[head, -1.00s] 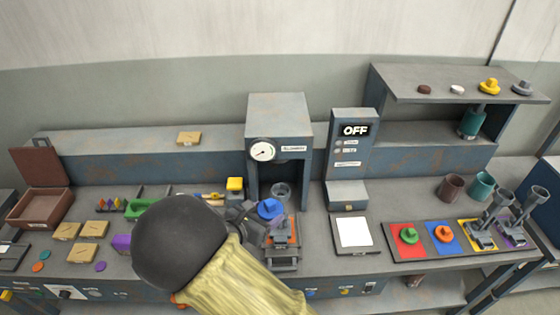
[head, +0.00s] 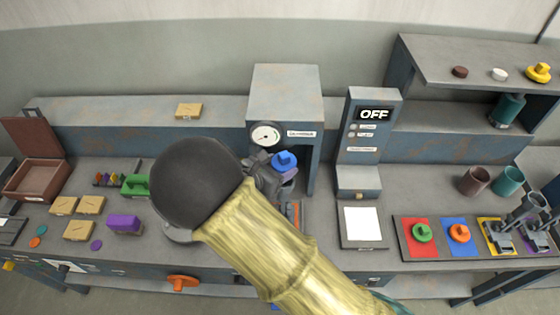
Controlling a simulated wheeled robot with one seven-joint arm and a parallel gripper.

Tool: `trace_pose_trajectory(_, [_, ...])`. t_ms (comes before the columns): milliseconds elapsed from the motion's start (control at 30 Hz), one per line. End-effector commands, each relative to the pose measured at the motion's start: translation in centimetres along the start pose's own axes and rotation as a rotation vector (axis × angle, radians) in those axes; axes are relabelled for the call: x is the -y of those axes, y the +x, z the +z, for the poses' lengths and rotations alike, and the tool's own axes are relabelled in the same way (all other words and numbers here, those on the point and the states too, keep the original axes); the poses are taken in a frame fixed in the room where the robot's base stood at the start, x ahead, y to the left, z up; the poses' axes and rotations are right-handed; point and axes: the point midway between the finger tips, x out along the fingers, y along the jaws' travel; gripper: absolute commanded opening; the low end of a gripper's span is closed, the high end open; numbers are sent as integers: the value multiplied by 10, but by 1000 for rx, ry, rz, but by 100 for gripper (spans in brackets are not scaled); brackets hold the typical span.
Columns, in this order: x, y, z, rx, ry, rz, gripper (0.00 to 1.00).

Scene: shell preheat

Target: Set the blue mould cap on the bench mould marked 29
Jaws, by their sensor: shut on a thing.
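The blue mould cap (head: 284,159) is held by my gripper (head: 270,168) in front of the opening of the grey press (head: 284,95). A grey cup-like mould (head: 289,175) shows just below the cap. I cannot tell whether cap and mould touch. No number 29 is legible, so I cannot confirm which mould this is. My gripper is shut on the cap. My dark round joint and yellow arm hide much of the bench in front of the press.
A control box reading OFF (head: 369,135) stands right of the press. A board with coloured squares (head: 407,250) holds caps and grey tools. A purple block (head: 124,224), several tan blocks and an open brown box (head: 32,178) are at left. A shelf (head: 470,68) overhangs the right.

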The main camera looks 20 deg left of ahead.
Motion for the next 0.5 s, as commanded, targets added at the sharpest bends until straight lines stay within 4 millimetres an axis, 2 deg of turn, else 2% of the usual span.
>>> trace_pose_trajectory(267, [0, 1, -2, 0, 0, 0, 41])
trace_pose_trajectory(500, [0, 8, -19, 0, -1, 0, 41])
